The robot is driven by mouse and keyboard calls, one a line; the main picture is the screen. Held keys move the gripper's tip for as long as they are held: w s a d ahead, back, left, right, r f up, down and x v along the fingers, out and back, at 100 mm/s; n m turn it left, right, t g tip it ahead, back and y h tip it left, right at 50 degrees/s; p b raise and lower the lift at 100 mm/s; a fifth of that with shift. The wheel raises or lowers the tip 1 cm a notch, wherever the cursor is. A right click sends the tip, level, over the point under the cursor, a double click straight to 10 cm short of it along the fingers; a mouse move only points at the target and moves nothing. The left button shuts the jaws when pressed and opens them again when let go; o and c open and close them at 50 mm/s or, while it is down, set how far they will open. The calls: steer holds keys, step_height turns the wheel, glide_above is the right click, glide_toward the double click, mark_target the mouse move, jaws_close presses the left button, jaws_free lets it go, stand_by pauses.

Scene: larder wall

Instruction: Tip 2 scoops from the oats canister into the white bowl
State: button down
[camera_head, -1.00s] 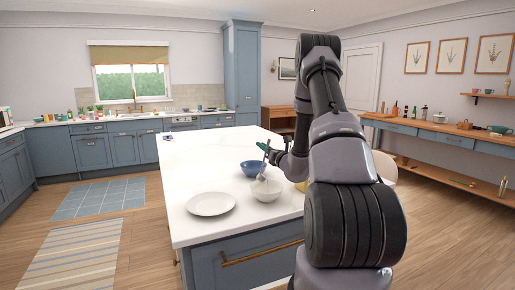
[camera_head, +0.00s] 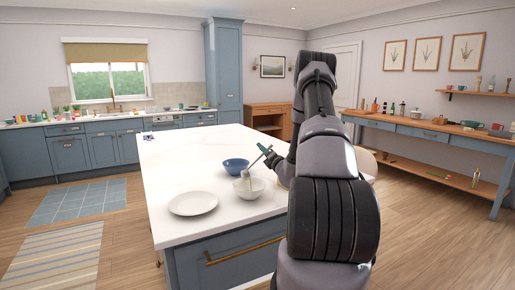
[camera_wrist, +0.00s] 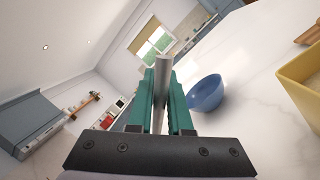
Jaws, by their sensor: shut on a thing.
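My gripper (camera_head: 270,157) with green fingers is shut on the grey handle of a scoop (camera_wrist: 161,75). In the head view, the scoop's lower end (camera_head: 246,174) is at the white bowl (camera_head: 250,194), with the handle leaning up to the right. I cannot tell whether oats are in the scoop or bowl. A yellow open-topped container (camera_wrist: 302,88) with pale contents stands at the right of the wrist view, perhaps the oats canister. My arm mostly hides it in the head view.
A blue bowl (camera_head: 235,167) stands just behind the white bowl. A white plate (camera_head: 193,204) lies to its left on the white island top (camera_head: 180,165). The island's left and back areas are mostly clear.

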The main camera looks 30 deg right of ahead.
steer(key=d+f+m+h, duration=0.2)
steer(key=d+f+m, duration=0.2)
steer(key=m, duration=0.3)
steer(key=shift+d+f+m+h, duration=0.3)
steer(key=shift+d+f+m, duration=0.1)
steer(key=shift+f, duration=0.4)
stand_by(0.8)
